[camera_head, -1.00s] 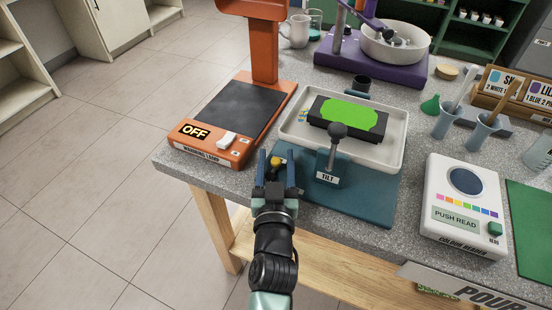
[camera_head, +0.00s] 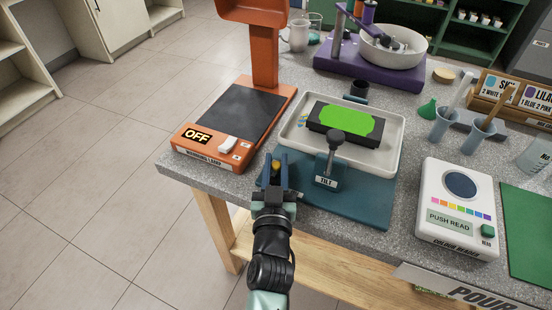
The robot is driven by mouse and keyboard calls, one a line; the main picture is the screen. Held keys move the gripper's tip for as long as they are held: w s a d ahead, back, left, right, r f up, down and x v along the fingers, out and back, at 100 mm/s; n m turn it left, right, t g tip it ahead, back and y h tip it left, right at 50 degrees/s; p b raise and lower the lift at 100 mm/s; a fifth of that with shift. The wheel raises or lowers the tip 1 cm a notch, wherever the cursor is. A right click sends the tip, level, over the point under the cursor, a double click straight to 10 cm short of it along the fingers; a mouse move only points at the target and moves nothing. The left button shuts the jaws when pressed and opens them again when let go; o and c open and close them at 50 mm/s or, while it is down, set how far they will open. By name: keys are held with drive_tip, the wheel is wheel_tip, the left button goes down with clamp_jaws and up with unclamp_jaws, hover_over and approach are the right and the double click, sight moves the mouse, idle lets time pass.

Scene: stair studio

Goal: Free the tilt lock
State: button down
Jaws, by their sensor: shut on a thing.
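The teal tilt stand (camera_head: 352,203) sits at the table's front edge, with a small "TILT" label (camera_head: 326,182) at its front. A lever with a dark round knob (camera_head: 335,138) stands upright behind the label. A white tray (camera_head: 396,150) rests on the stand and holds a dark block with a bright green top (camera_head: 345,119). My gripper (camera_head: 276,166) is at the stand's left edge, shut on a small yellow knob (camera_head: 275,169). The fingers hide most of this knob and whatever it joins.
The orange warming lamp (camera_head: 187,155), its sign reading "OFF", stands close to the left of my gripper. The white colour reader (camera_head: 451,218) is to the right. A purple stand (camera_head: 330,57) with a bowl is behind. Open floor (camera_head: 100,200) lies left of the table.

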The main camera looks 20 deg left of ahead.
drive_tip(key=shift+w+d+r+m+h+p, duration=0.1)
drive_tip(key=shift+w+r+m+h+p, duration=0.25)
drive_tip(key=shift+p, duration=1.95)
